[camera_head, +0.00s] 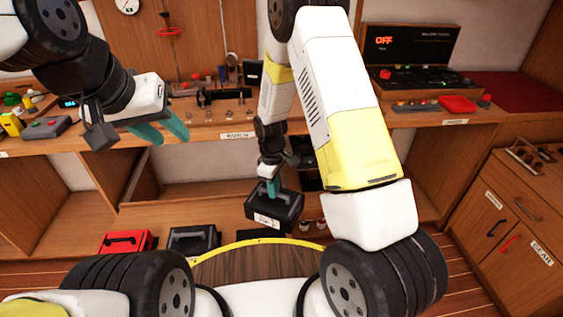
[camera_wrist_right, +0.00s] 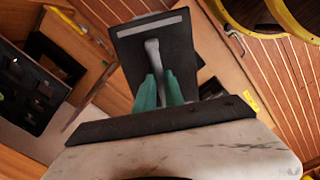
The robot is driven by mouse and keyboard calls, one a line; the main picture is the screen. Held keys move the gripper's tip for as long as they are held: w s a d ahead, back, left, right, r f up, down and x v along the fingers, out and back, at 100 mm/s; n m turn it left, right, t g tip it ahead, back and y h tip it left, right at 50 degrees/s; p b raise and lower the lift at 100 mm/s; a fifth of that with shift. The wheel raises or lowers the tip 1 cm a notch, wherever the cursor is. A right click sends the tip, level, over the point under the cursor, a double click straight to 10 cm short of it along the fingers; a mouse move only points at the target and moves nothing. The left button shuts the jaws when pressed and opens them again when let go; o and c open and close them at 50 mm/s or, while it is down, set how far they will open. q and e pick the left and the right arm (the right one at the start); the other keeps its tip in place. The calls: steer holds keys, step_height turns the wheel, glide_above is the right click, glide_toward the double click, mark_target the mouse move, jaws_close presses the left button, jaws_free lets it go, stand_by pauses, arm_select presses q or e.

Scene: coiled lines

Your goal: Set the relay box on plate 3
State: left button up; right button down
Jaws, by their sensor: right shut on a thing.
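My right gripper (camera_head: 270,187) is shut on the handle of a black box (camera_head: 274,212) with a white label, held in front of the lower shelf. In the right wrist view the teal fingers (camera_wrist_right: 158,92) close on the grey handle of the black box (camera_wrist_right: 182,38). The label is too small to read, so I cannot tell for sure that it is the relay box. A red box (camera_head: 126,242) and another black box (camera_head: 193,240) with handles sit lower left. My left gripper (camera_head: 160,132) is open and empty, before the workbench. I cannot make out plate 3.
A wooden workbench (camera_head: 222,135) runs across the back, with small parts and controls on it. A dark panel reading OFF (camera_head: 410,45) stands at the back right. A wooden cabinet (camera_head: 510,220) with labelled fronts stands at the right. Open shelf room (camera_head: 190,190) shows left of the held box.

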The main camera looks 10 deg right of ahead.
mark_target(258, 203)
steer(key=a+f+n, duration=0.3)
steer(key=n, duration=0.1)
steer(key=s+a+f+n, duration=0.1)
steer(key=a+f+n, duration=0.1)
steer(key=shift+a+f, duration=0.35)
steer(key=shift+f, duration=5.4)
steer(key=c, duration=1.4)
jaws_free()
steer(key=shift+o, duration=0.2)
